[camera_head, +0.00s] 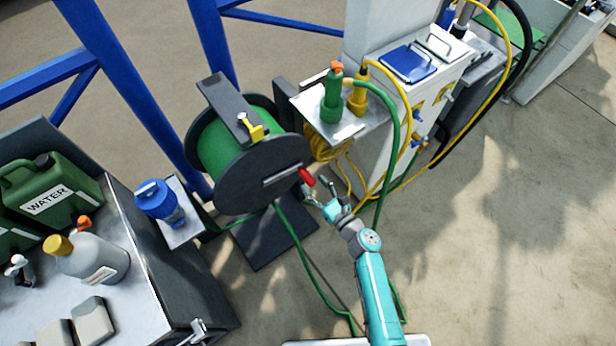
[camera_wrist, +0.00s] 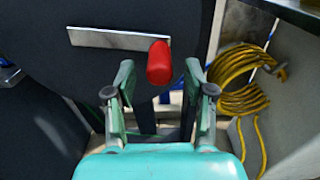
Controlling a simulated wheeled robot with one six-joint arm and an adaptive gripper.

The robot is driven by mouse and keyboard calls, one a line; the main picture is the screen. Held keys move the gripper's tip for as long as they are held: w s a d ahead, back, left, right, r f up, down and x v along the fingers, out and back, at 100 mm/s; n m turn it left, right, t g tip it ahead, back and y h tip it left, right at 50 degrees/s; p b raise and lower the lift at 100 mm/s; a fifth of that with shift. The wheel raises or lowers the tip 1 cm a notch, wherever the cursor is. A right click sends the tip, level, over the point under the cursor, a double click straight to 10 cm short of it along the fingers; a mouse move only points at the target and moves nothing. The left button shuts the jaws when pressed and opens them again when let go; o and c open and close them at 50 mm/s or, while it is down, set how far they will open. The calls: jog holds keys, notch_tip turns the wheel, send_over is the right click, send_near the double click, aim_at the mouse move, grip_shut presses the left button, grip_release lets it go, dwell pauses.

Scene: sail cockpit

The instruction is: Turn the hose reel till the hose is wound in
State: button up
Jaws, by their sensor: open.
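The hose reel (camera_head: 262,178) is a dark drum with round side plates on a stand, with green hose (camera_head: 222,146) wound on it. Its side plate fills much of the wrist view (camera_wrist: 110,85). A metal crank bar (camera_head: 282,175) lies on the plate and ends in a red handle (camera_head: 306,176); both show in the wrist view, the bar (camera_wrist: 105,38) and the handle (camera_wrist: 159,62). My gripper (camera_head: 318,195) is open and empty. In the wrist view its fingertips (camera_wrist: 160,78) stand on either side of the handle's lower end, without visible contact. Green hose (camera_head: 297,262) runs off the reel across the floor.
Coiled yellow hose (camera_head: 325,146) hangs below the shelf. A bench (camera_head: 165,300) with bottles and a green water can (camera_head: 50,190) is at left. Open floor lies right (camera_head: 500,220).

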jog(key=shift+x, duration=1.9)
jog(key=shift+c, duration=0.3)
grip_shut()
